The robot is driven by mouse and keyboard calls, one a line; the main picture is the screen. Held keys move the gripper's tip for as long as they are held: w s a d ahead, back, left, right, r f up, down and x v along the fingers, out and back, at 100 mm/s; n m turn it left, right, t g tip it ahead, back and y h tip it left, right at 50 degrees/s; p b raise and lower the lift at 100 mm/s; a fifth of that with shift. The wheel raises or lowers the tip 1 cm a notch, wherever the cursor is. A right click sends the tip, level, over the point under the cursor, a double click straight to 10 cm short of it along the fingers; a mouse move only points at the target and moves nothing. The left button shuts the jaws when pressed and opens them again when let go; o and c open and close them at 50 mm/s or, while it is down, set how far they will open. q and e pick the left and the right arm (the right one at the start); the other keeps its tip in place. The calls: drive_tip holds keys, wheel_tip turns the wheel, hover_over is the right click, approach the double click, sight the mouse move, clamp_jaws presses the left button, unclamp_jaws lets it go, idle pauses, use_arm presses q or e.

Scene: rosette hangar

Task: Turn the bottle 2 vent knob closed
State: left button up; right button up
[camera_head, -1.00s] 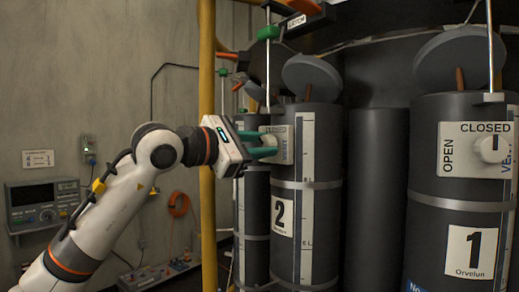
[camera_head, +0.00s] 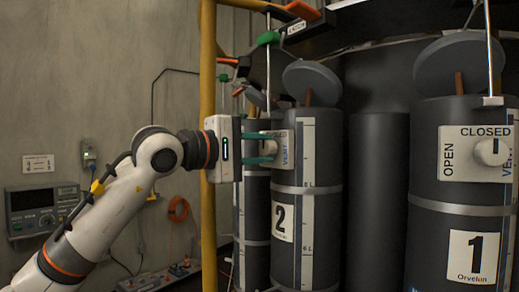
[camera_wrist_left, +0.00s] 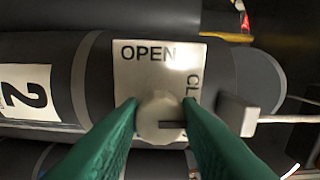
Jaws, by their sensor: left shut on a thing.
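The bottle 2 vent knob (camera_wrist_left: 160,117) is a pale round knob on a light plate (camera_wrist_left: 150,65) marked OPEN and CLOSED, on the dark bottle 2 (camera_head: 321,220). A dark mark on the knob points towards the CLOSED side in the left wrist view. My left gripper (camera_head: 268,147) has its green fingers on either side of the knob, shut on it; it also shows in the left wrist view (camera_wrist_left: 160,112). In the head view the fingers partly hide the knob and plate. My right gripper is not in view.
Bottle 1 (camera_head: 427,240) with its own vent knob (camera_head: 490,151) stands at the right. A yellow post (camera_head: 208,80) rises close behind my left gripper. A thin rod with a green fitting (camera_head: 268,38) hangs near bottle 2. A grey instrument (camera_head: 42,208) is at the left wall.

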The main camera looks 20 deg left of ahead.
use_arm(q)
drive_tip(key=shift+m, duration=0.3)
idle(0.4)
drive_tip(key=o, duration=1)
drive_tip(key=b+v, duration=0.4)
drive_tip(key=v, duration=0.8)
drive_tip(key=shift+s, duration=0.1)
